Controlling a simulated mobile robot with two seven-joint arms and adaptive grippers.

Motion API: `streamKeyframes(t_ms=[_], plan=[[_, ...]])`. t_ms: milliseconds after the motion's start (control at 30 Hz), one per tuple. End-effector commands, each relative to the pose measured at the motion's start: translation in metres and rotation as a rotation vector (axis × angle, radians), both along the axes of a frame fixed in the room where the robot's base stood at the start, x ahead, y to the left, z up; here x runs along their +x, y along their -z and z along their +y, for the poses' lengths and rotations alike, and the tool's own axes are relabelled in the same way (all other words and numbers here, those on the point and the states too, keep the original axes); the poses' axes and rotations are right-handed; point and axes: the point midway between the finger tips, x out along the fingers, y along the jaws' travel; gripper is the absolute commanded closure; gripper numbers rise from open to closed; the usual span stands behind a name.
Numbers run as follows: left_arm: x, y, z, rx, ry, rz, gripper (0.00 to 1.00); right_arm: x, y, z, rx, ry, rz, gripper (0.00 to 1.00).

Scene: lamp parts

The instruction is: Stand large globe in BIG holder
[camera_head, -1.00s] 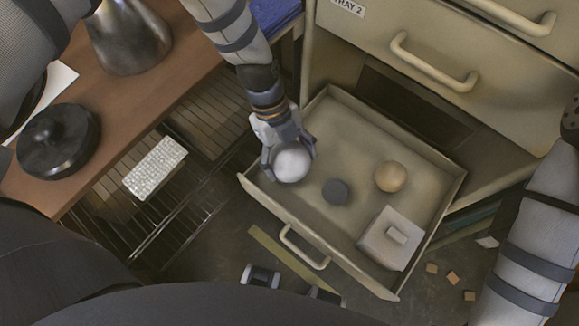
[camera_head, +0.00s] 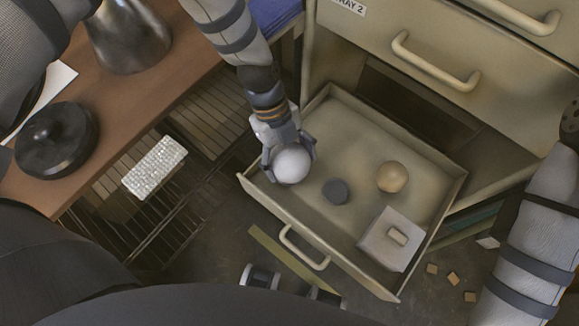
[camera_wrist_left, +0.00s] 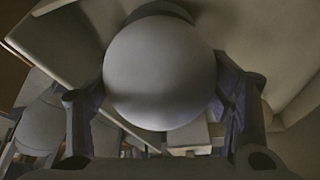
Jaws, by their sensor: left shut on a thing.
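The large globe appears to be the white ball (camera_head: 292,164) in my left gripper (camera_head: 290,160), over the left corner of the open drawer (camera_head: 325,115). The left wrist view shows the ball (camera_wrist_left: 160,72) large between the two fingers (camera_wrist_left: 160,110). A smaller tan ball (camera_head: 391,177) and a dark grey round piece (camera_head: 336,191) lie in the drawer, right of the gripper. A pale square block with a raised bar (camera_head: 393,238) sits in its near right part. No marking readable as BIG shows, so I cannot tell which piece is the holder. My right gripper is out of view.
The cabinet's closed drawers (camera_head: 435,60) stand behind the open one. A wooden bench (camera_head: 120,95) at left carries a metal vessel (camera_head: 130,35) and a black lidded pot (camera_head: 57,140). A white textured block (camera_head: 154,168) rests on a wire rack. Small wooden cubes (camera_head: 452,278) lie on the floor.

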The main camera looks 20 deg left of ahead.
Motion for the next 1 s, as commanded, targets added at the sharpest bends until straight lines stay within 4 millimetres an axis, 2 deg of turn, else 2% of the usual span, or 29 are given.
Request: streamKeyframes(t_ms=[467, 500, 567, 900, 1000], plan=[[0.000, 0.000, 0.000, 0.000, 0.000, 0.000, 0.52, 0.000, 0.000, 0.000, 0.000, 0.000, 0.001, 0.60], [0.000, 0.000, 0.000, 0.000, 0.000, 0.000, 0.18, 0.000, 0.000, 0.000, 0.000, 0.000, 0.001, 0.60], [0.000, 0.000, 0.000, 0.001, 0.000, -0.001, 0.05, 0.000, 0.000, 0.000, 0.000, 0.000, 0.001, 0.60], [0.000, 0.000, 0.000, 0.001, 0.000, -0.001, 0.04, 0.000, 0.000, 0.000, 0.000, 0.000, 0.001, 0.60], [0.001, -0.012, 0.000, 0.000, 0.000, -0.003, 0.04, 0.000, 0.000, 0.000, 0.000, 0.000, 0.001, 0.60]])
